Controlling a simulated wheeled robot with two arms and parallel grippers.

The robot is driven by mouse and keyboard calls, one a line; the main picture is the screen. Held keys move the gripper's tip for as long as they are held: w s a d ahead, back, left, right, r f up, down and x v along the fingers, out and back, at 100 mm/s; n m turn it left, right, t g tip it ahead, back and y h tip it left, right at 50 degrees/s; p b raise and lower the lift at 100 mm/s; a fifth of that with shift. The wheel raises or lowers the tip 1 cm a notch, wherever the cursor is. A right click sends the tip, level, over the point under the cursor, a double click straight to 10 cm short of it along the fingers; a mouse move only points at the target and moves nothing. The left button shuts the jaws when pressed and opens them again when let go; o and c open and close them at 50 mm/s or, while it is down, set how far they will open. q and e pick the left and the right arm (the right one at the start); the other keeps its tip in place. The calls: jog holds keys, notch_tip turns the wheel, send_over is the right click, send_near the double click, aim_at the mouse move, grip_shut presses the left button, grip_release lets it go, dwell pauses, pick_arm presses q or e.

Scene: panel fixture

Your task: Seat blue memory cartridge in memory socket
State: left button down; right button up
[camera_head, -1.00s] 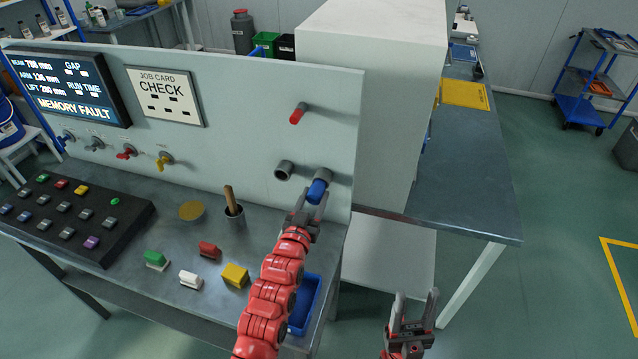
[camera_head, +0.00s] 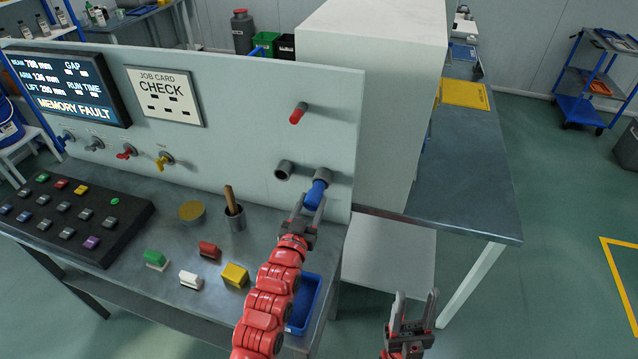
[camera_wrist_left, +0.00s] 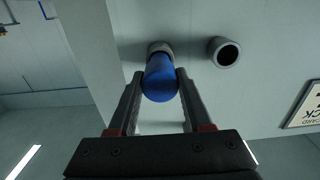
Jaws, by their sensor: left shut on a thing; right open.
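The blue cartridge (camera_head: 315,193) points at the right one of two lower round sockets on the grey panel. Its far end is at the mouth of this socket (camera_head: 322,173); how deep it sits is hidden. My left gripper (camera_head: 311,204) is shut on the near part of the cartridge. The left wrist view shows the cartridge (camera_wrist_left: 160,80) between both fingers, in line with the socket rim (camera_wrist_left: 160,47). The other lower socket (camera_head: 284,170) looks empty and dark inside. My right gripper (camera_head: 415,312) is open and empty, low at the front right.
A red cartridge (camera_head: 298,114) sticks out of the panel above. The screen (camera_head: 68,86) reads MEMORY FAULT. A cup with a wooden handle (camera_head: 234,218), coloured blocks (camera_head: 235,275) and a blue tray (camera_head: 304,303) are on the bench, near my left arm.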

aim_at(311, 205)
pick_arm(q)
jog(key=shift+s+a, duration=0.2)
jog(key=shift+s, duration=0.45)
jog(key=shift+v, duration=2.4)
jog(key=c, duration=0.8)
grip_release()
jog(key=shift+c, duration=0.2)
grip_shut()
